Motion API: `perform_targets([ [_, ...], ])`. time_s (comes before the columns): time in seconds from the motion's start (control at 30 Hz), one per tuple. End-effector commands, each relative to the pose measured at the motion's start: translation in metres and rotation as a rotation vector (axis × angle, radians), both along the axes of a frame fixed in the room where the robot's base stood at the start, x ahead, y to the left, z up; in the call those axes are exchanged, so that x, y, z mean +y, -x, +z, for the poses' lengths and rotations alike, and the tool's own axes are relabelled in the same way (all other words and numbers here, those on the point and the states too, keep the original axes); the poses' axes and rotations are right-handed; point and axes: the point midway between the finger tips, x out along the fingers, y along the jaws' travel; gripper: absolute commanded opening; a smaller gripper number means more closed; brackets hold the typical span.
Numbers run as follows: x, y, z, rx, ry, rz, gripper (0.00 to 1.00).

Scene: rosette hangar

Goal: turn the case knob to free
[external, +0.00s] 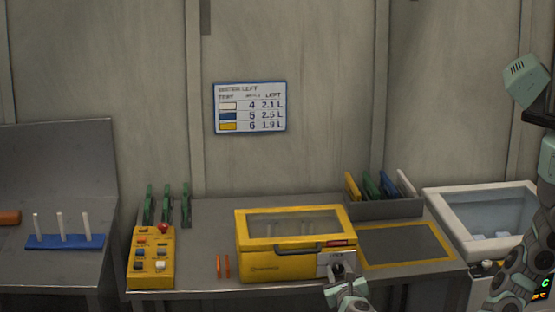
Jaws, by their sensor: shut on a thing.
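The yellow case (262,267) stands on the grey bench, its windowed lid down. A small grey plate (325,259) with writing too small to read is on the right of its front. The dark knob (337,269) sits at this plate, partly hidden by my gripper. My gripper (340,277) is at the case's front right corner, shut on the knob. Which way the knob points cannot be told.
A yellow button box (151,258) and two orange sticks (222,266) are left of the case. A yellow-framed mat (405,245) lies bare to its right. A rack (385,208) of coloured panels stands behind. A white open-topped bin (440,203) is at the right.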

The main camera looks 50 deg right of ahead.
Motion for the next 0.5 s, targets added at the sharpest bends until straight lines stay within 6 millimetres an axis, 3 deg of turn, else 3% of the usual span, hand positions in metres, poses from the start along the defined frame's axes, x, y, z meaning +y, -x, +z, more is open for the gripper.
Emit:
perform_targets([
  [0.5,0.0004,-0.0016,0.0031,0.327,0.369,-0.001,0.00],
])
